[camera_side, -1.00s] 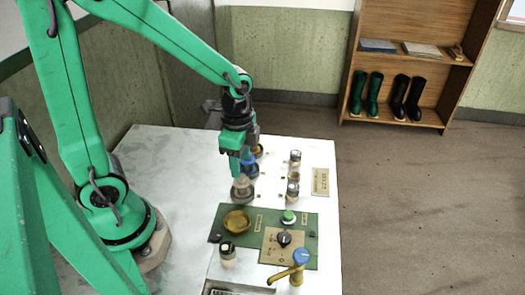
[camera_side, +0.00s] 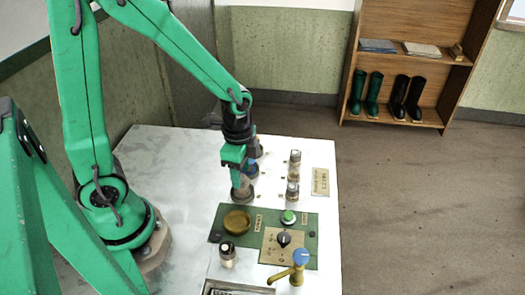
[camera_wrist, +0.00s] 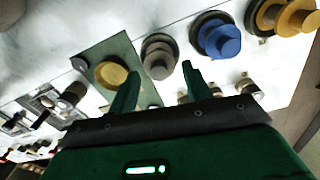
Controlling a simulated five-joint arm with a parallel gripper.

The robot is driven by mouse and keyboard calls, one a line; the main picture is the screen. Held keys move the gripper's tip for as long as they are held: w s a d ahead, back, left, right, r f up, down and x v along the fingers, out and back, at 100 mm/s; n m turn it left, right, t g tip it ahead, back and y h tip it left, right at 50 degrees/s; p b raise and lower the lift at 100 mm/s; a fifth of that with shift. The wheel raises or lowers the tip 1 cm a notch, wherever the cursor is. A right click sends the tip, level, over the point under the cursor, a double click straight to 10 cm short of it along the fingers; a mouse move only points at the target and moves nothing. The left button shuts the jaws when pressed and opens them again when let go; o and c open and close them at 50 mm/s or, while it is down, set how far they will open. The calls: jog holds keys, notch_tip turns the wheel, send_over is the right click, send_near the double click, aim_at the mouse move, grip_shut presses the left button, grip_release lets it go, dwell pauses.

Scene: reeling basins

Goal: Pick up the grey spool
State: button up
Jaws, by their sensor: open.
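The grey spool (camera_side: 246,196) stands upright on its dark base on the white table, just below and partly behind my gripper (camera_side: 238,181) in the side view. My gripper hides much of the spool's top there. In the wrist view the grey spool (camera_wrist: 158,60) shows between the tips of my gripper's two green fingers (camera_wrist: 158,72). My gripper is open and holds nothing. I cannot tell whether a finger touches the spool.
A blue spool (camera_wrist: 222,42) and an orange spool (camera_wrist: 290,18) stand in a row beyond the grey one. A yellow round dish (camera_side: 237,221) sits on a green panel nearby. Several small jars (camera_side: 294,158) and a brass tap (camera_side: 296,273) stand on the table.

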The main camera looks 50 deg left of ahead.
aim_at(243, 192)
jog(key=shift+f, duration=2.1)
jog(key=c, duration=0.7)
